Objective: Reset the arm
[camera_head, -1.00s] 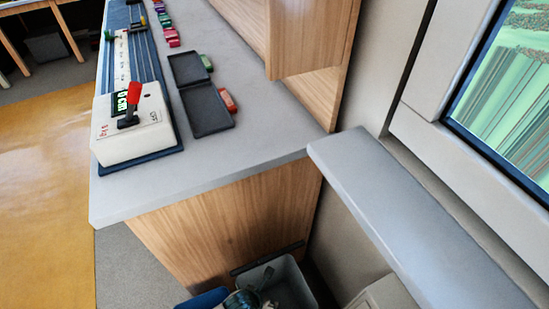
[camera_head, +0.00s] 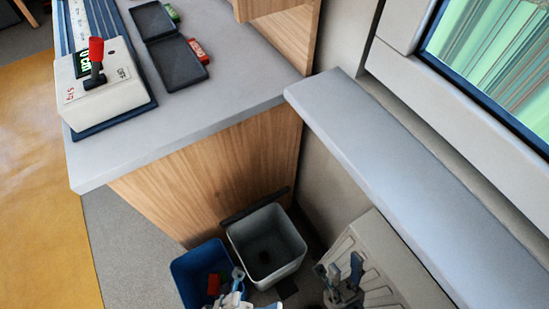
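My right gripper (camera_head: 341,275) is low in the head view, right of the grey bin. Its dark fingers point up and stand apart, with nothing seen between them. A white and light-blue part at the bottom edge, in front of the blue bin, seems to belong to my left arm. The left gripper's fingers cannot be made out there. Neither gripper appears to touch the counter.
A blue bin (camera_head: 184,276) with red pieces and an open grey bin (camera_head: 289,262) stand on the floor below the counter (camera_head: 190,119). A grey ledge (camera_head: 385,163) runs under the window at right.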

